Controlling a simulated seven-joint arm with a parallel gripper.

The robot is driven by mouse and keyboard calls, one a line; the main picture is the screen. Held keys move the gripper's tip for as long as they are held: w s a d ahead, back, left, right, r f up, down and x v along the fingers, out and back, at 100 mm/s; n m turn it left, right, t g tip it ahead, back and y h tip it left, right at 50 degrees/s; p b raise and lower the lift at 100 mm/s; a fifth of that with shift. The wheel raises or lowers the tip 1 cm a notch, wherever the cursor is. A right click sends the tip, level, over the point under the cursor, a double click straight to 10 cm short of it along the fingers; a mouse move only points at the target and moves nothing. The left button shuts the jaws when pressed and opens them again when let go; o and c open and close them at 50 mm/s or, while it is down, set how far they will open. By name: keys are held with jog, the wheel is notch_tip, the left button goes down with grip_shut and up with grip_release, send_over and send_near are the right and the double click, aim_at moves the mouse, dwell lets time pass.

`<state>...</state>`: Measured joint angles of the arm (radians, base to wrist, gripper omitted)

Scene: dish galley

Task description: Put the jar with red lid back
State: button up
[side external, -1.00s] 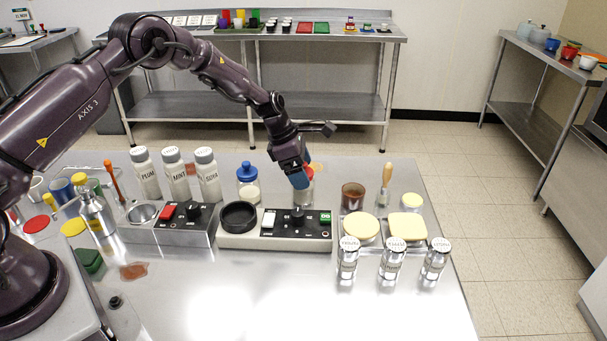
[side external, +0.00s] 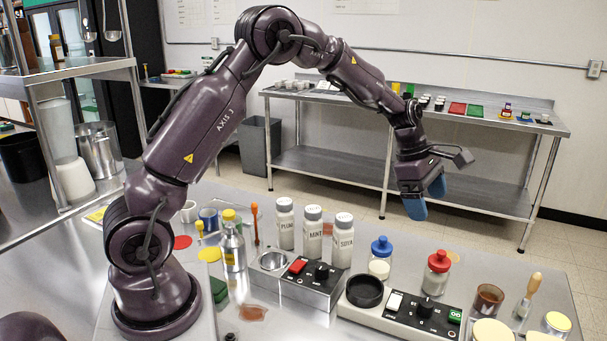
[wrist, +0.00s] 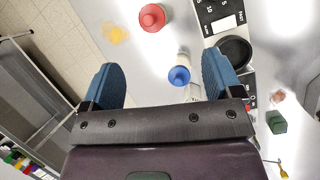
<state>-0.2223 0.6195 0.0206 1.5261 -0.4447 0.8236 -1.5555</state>
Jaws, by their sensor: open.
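The jar with the red lid (side external: 437,270) stands upright on the steel table, between the jar with the blue lid (side external: 381,258) and a brown cup (side external: 487,300). An orange-yellow patch (side external: 454,255) lies on the table just behind it. In the wrist view the red lid (wrist: 152,17) and the patch (wrist: 115,34) are side by side and apart. My gripper (side external: 428,197) is raised well above the table, over the area behind the jars. Its blue fingers (wrist: 162,75) are spread wide with nothing between them gripped. The blue lid (wrist: 179,76) shows far below, between the fingers.
White shakers (side external: 313,232) stand left of the blue-lidded jar. A control panel with a black ring (side external: 365,291) lies in front of the jars. A brush (side external: 528,295) stands right of the brown cup. A back bench (side external: 400,185) holds small coloured items.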

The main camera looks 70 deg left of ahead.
jog(key=s+d+r+m+t+y, duration=0.1)
jog(key=s+d+r+m, duration=0.2)
jog(key=s+r+m, duration=0.6)
jog(key=s+d+r+m+t+y, duration=0.1)
jog(key=s+d+r+m, duration=0.2)
jog(key=s+r+m, duration=0.65)
jog(key=s+f+m+y, duration=0.1)
jog(key=s+f+m, duration=0.4)
jog(key=s, duration=0.6)
jog(key=shift+s+d+f, duration=0.2)
jog(key=shift+s+d, duration=0.15)
